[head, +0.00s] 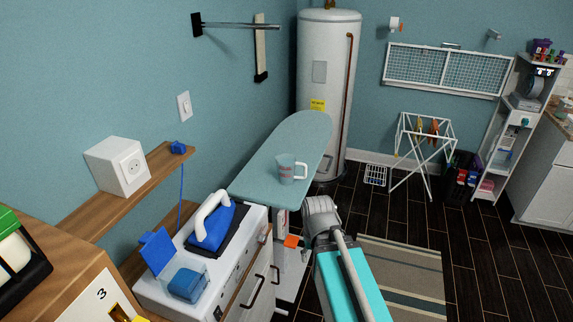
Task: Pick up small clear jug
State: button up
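A small clear jug (286,169) with a white handle on its right side stands upright on the light-blue ironing board (262,183). Faint reddish marks show on its front. My arm reaches up from the bottom of the head view, its grey end just in front of the board's near right edge. My gripper's fingers cannot be made out. The jug stands apart from my arm, beyond it and slightly to the left.
A white cabinet (248,276) bears a blue and white iron (213,226) and a clear blue-lidded container (187,284). A water heater (325,105) stands behind the board. A drying rack (423,150) is at the back right. Dark floor and a striped rug (412,265) lie right.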

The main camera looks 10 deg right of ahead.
aim_at(292, 171)
jog(key=z, duration=0.1)
jog(key=i, duration=1.2)
jog(key=z, duration=0.1)
